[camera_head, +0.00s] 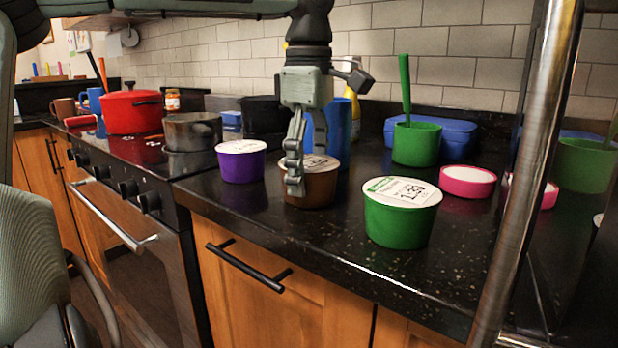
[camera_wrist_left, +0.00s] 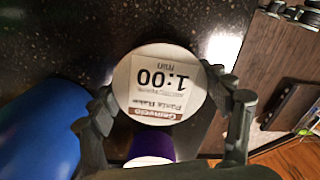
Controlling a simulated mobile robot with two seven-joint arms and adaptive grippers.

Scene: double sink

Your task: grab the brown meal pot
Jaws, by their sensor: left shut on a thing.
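The brown meal pot (camera_head: 316,190) stands upright on the dark counter, between a purple meal pot (camera_head: 241,165) and a green meal pot (camera_head: 398,218). My left gripper (camera_head: 295,180) comes down on it from above, with one finger along its near left side, covering part of its white lid. In the left wrist view the pot's round white lid (camera_wrist_left: 165,75), printed "1:00 min", lies between the two fingers of my left gripper (camera_wrist_left: 170,115), which is shut on the pot. The pot rests on the counter as far as I can see. My right gripper is not in view.
A blue cylinder (camera_head: 338,122) stands just behind the brown pot. A green cup (camera_head: 417,143) with a green utensil and a pink round tub (camera_head: 467,182) are to the right. A grey saucepan (camera_head: 190,131) and red pot (camera_head: 131,112) sit on the stove.

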